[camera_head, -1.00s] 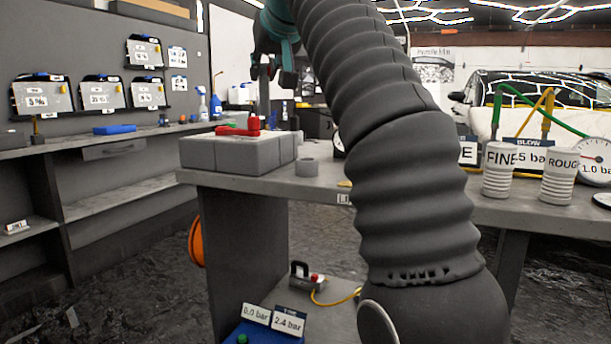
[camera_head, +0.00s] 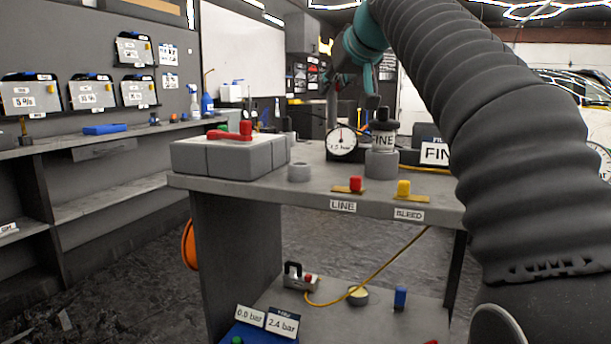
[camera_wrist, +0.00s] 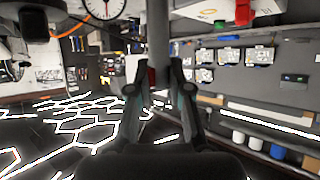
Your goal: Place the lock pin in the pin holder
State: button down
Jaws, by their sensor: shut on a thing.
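My gripper (camera_head: 336,84) hangs above the back of the bench in the head view. Its fingers (camera_wrist: 160,88) are closed around a slim grey rod (camera_wrist: 158,35) in the wrist view, with a small red part between the fingers. The rod also shows in the head view (camera_head: 332,108), pointing down, roughly upright, beside the gauge. I take it as the lock pin, but its tip is not clear.
Wall shelves stand at left. The wrist view looks upside down.

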jog(key=shift+n+y, duration=0.3)
jog(key=shift+w+a+f+b, duration=0.65)
jog(key=shift+a+f, duration=0.45)
jog(key=shift+f, duration=0.8)
jog(key=shift+w+a+f+b, duration=0.45)
jog(key=shift+w+a+f, duration=0.55)
jog(key=shift+f, duration=0.9)
jog(key=shift+w+a+f+b, duration=0.6)
jog(key=shift+a+f, duration=0.65)
jog(key=shift+f, duration=0.65)
jog(key=shift+f, duration=0.1)
jog(key=c, duration=1.1)
grip_release()
jog(key=shift+s+d+r, duration=0.1)
jog(key=shift+s+r, duration=0.1)
jog(key=shift+r, duration=0.05)
jog(key=v, duration=1.1)
jog(key=shift+s+r+p, duration=0.2)
jog(key=shift+p, duration=0.1)
